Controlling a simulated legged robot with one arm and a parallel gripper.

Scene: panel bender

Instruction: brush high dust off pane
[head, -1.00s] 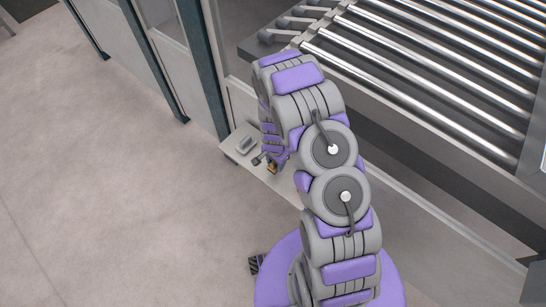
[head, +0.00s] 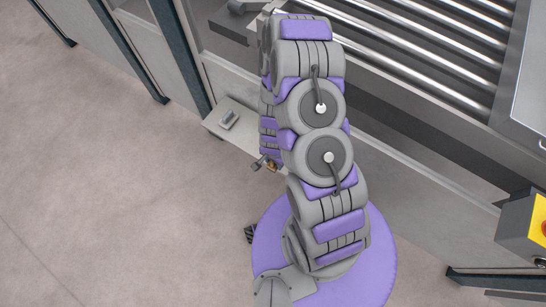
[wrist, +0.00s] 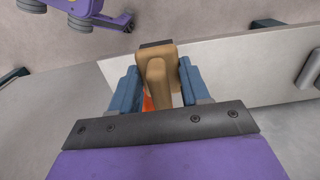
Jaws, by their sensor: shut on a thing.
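My gripper (wrist: 158,82) has its two blue fingers shut on a tan brush (wrist: 157,62) in the wrist view. The brush's tan body shows between and beyond the fingers, with a dark far end and a bit of orange beside it. Its bristles cannot be made out. In the head view my gripper (head: 262,162) is low, beside the front edge of a pale shelf, partly hidden by my arm. A framed guard panel (head: 140,38) stands upright at the upper left, well away from the gripper. It may be the pane; no dust can be made out.
The pale shelf (head: 212,122) juts from the machine's base and carries a small grey object (head: 229,118). A roller bed (head: 420,50) lies at the upper right. A yellow control box (head: 538,222) is at the right edge. The floor at left is clear.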

